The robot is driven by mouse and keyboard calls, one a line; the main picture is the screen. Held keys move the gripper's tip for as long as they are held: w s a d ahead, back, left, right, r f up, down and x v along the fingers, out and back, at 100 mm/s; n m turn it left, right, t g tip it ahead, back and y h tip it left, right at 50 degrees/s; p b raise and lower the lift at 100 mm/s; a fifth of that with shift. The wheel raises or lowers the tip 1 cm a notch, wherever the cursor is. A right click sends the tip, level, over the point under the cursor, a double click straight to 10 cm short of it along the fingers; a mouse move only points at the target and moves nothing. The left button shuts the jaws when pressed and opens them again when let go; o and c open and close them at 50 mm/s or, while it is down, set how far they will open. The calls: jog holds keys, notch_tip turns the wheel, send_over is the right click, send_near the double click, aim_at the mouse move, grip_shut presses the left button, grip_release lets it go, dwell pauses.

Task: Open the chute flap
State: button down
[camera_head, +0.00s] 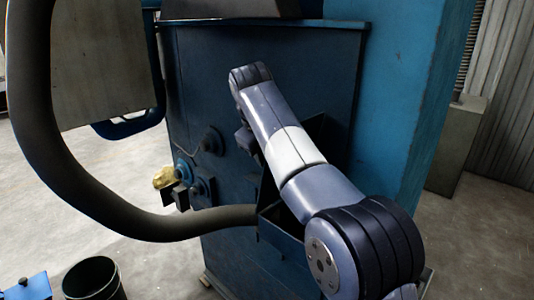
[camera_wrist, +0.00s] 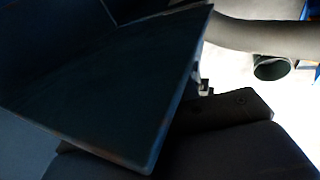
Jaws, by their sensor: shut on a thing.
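The chute flap (camera_wrist: 110,88) is a dark blue-green flat panel that fills much of the wrist view, tilted, with a pale worn right edge. My gripper (camera_wrist: 204,92) is at that right edge, shut on the flap; the panel hides part of the fingers. In the head view my arm reaches across the front of the dark blue machine (camera_head: 225,110). A dark panel (camera_head: 314,130), which looks like the flap, stands out from the machine behind my arm. My arm hides most of the flap and the gripper's hold there.
An open box-like chute (camera_head: 280,232) juts from the machine below my arm. A thick grey hose (camera_head: 110,205) curves around the left side. A dark bucket (camera_head: 92,278) stands on the floor at lower left, and a blue column (camera_head: 400,100) rises at right.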

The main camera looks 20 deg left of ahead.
jog(key=c, duration=1.1)
grip_release()
jog(key=v, duration=0.7)
jog(key=shift+r, duration=0.25)
jog(key=shift+s, duration=0.1)
jog(key=x, duration=0.7)
jog(key=shift+d+f, duration=0.1)
jog(key=shift+f, duration=0.2)
jog(key=shift+d+r, duration=0.1)
